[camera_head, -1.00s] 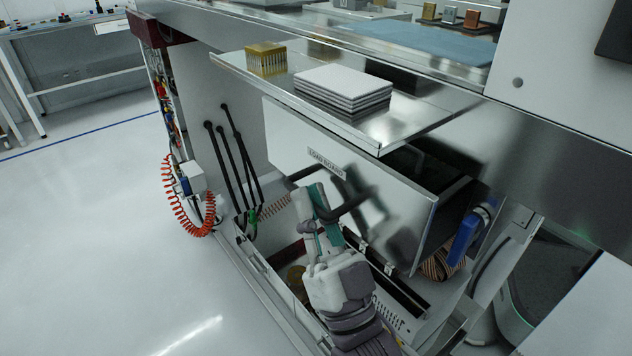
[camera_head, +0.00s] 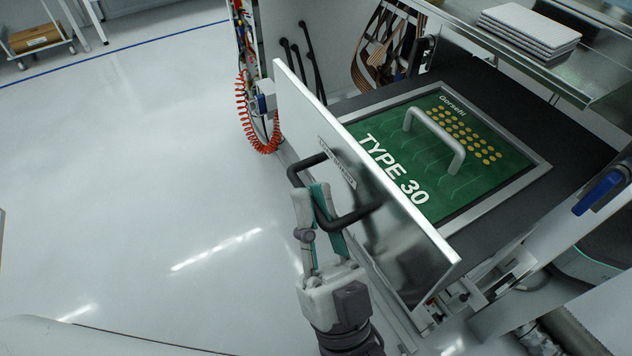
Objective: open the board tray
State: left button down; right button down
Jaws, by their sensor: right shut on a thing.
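The board tray's steel front panel (camera_head: 375,205) stands well out from the machine, so the tray is open. A black handle (camera_head: 350,217) is fixed to the panel's outer face. My right gripper (camera_head: 320,204) is shut on this handle, its teal-padded fingers around the bar. Inside the tray lies a green board (camera_head: 475,185) marked "TYPE 30", with a grey handle on top and rows of gold dots. The label on the panel is partly hidden by the black handle. My left gripper is not in view.
A steel shelf (camera_head: 480,45) with a stack of white plates (camera_head: 530,28) is at the upper right. A red coiled hose (camera_head: 250,120) hangs left of the tray. A blue handle (camera_head: 598,192) is at the right. The floor (camera_head: 140,180) at left is clear.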

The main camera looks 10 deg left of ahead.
jog(key=shift+s+a+f, duration=0.1)
jog(key=shift+a, duration=0.1)
jog(key=c, duration=1.5)
grip_release()
jog(key=shift+d, duration=0.1)
jog(key=shift+v, duration=3.75)
